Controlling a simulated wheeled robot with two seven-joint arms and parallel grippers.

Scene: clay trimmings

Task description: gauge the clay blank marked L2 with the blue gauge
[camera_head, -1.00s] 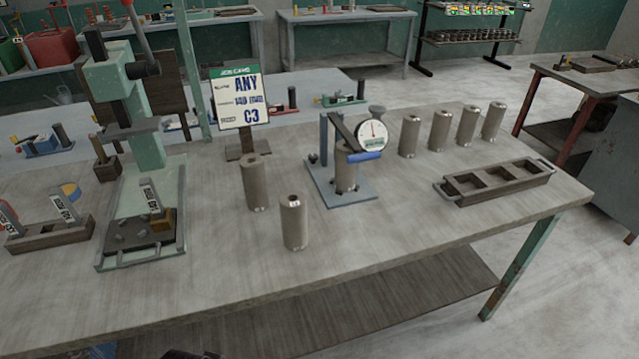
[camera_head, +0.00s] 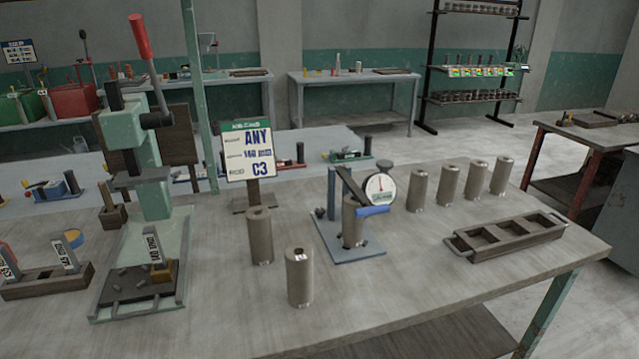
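The gauge with a blue base (camera_head: 352,248) and a blue handle (camera_head: 372,211) stands mid-bench. Its round white dial (camera_head: 380,188) faces me. A grey-brown cylinder (camera_head: 351,228) stands upright in the gauge, under its dark lever. Two more upright cylinders stand left of the gauge, one behind (camera_head: 260,238) and one in front (camera_head: 299,278). Several others stand in a row to the right, from the nearest (camera_head: 417,190) to the farthest (camera_head: 502,176). No L2 mark is readable on any cylinder. Neither of my grippers is in view.
A job card (camera_head: 248,150) reads "ANY" and "C3". A green press (camera_head: 150,190) with a red-handled lever stands left, beside a wooden holder (camera_head: 45,280) with tags. A tray (camera_head: 507,238) with three empty compartments lies right. The front right of the bench is clear.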

